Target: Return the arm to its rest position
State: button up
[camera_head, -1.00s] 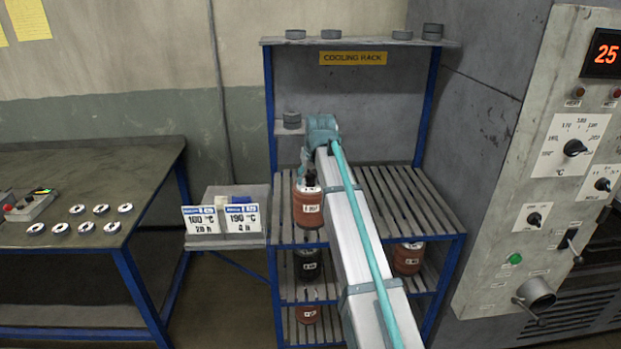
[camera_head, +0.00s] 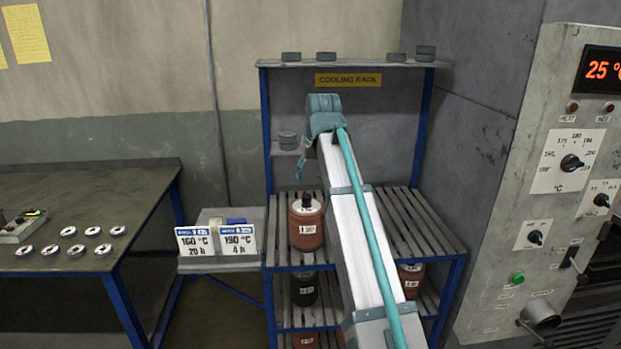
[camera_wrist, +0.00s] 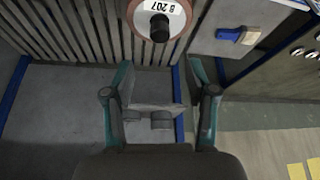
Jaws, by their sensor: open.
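My arm reaches up over the cooling rack (camera_head: 264,150). My gripper (camera_head: 300,172) is partly hidden behind my own arm in the head view. In the wrist view my gripper (camera_wrist: 159,66) is open, its two fingers apart with nothing between the tips. A red-brown canister (camera_head: 306,226) with a black top and white label stands upright on the slatted shelf, below my gripper and apart from it. The canister also shows at the top of the wrist view (camera_wrist: 176,32), beyond the fingertips.
More canisters (camera_head: 304,288) stand lower. Sign cards (camera_head: 238,240), a bench with metal rings (camera_head: 76,251) and an oven panel (camera_head: 560,200) flank the rack.

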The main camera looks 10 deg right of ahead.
jog(key=g+y+p, duration=0.1)
jog(key=g+p, duration=0.1)
send_near(299, 229)
jog(key=s+a+f, duration=0.2)
jog(key=s+f, duration=0.2)
jog(key=f, duration=0.1)
jog(key=s+a+f+g, duration=0.1)
jog(key=s+f, duration=0.5)
jog(key=f, duration=0.4)
jog(key=s+a+f+m+g, duration=0.1)
jog(key=s+f+g, duration=0.1)
jog(key=s+f, duration=0.6)
jog(key=s+a+f+g, duration=0.1)
jog(key=s+f, duration=0.3)
jog(key=f, duration=0.8)
jog(key=s+d+f+g+b, duration=0.1)
jog(key=s+d+f+g, duration=0.1)
jog(key=s+f, duration=1.1)
jog(key=s+d+f+g+h+b, duration=0.1)
jog(key=s+d+f+g, duration=0.2)
jog(key=s+f, duration=1.1)
jog(key=s+d, duration=0.2)
jog(key=s, duration=0.6)
jog(key=shift+g, duration=0.3)
jog(key=shift+s, duration=0.1)
